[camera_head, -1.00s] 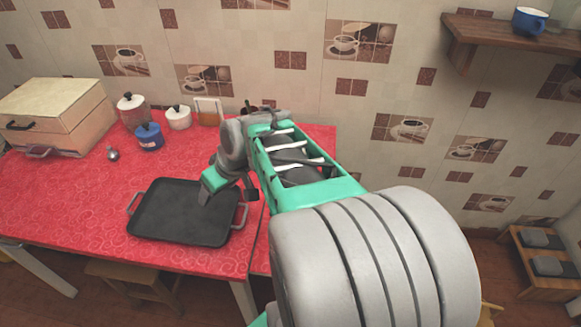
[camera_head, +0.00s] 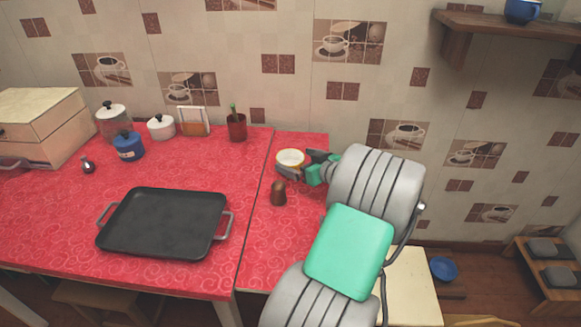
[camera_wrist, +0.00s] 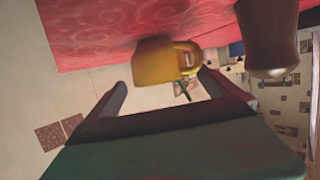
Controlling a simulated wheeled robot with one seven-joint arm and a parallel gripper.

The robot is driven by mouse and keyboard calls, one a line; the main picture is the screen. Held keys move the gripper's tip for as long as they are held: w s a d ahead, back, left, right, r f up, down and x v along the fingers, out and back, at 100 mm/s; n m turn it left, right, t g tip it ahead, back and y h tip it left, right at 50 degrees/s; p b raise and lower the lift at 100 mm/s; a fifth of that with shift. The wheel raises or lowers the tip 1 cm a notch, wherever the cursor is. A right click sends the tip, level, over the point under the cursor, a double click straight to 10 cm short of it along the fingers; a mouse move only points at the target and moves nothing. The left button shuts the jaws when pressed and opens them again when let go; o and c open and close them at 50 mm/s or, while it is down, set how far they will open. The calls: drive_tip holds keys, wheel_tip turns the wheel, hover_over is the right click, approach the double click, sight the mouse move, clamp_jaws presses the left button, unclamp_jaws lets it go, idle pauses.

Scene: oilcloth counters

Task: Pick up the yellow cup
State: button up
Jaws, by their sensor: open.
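The yellow cup (camera_head: 290,160) stands upright near the back of the right counter section, its pale inside showing. In the wrist view, which is turned upside down, the yellow cup (camera_wrist: 160,64) and its handle lie just ahead of the fingers. My gripper (camera_head: 303,167) reaches in from the right, close beside the cup. Its fingers are spread apart and empty in the wrist view (camera_wrist: 164,90). The cup appears roughly in line with the gap between them. I cannot tell whether a finger touches it.
A brown shaker (camera_head: 278,194) stands just in front of the cup; it also shows in the wrist view (camera_wrist: 268,40). A black tray (camera_head: 165,222) lies on the left counter. A dark red pot (camera_head: 237,127) and several canisters stand along the wall.

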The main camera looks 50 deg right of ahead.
sight(283, 155)
drive_tip(key=x, duration=0.5)
drive_tip(key=shift+w+f, duration=0.1)
drive_tip(key=shift+w, duration=0.05)
drive_tip(key=shift+c, duration=0.3)
drive_tip(key=c, duration=1.4)
drive_tip(key=shift+c, duration=0.3)
